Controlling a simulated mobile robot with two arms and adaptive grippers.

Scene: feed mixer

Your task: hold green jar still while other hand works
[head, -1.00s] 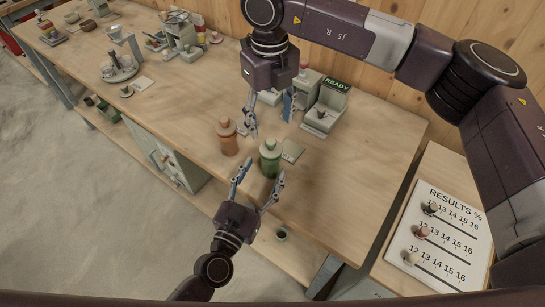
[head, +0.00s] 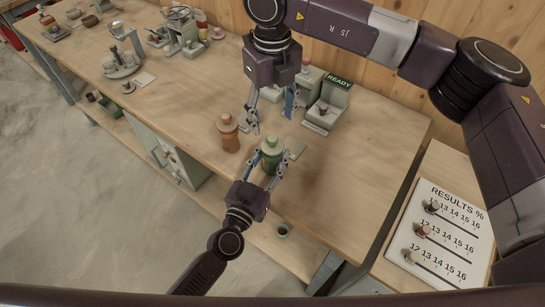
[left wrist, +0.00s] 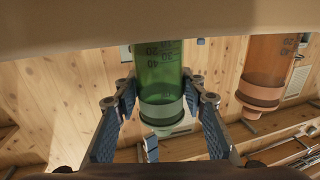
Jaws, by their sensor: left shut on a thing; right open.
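The green jar (head: 271,153) stands upright near the front edge of the bench. My left gripper (head: 267,168) is shut on it from the front, with one finger on each side. In the left wrist view the green jar (left wrist: 160,80) shows its scale marks between the two fingers (left wrist: 163,110). My right gripper (head: 272,108) is open above the bench, behind the green jar, and apart from it. An orange-brown jar (head: 228,134) stands to the left of the green jar; in the left wrist view it shows at the right (left wrist: 268,70).
A device with a READY sign (head: 327,108) stands behind and right of the jars. A pale green pad (head: 295,147) lies beside the green jar. A results board (head: 438,235) lies on the side table. The bench's right part is clear.

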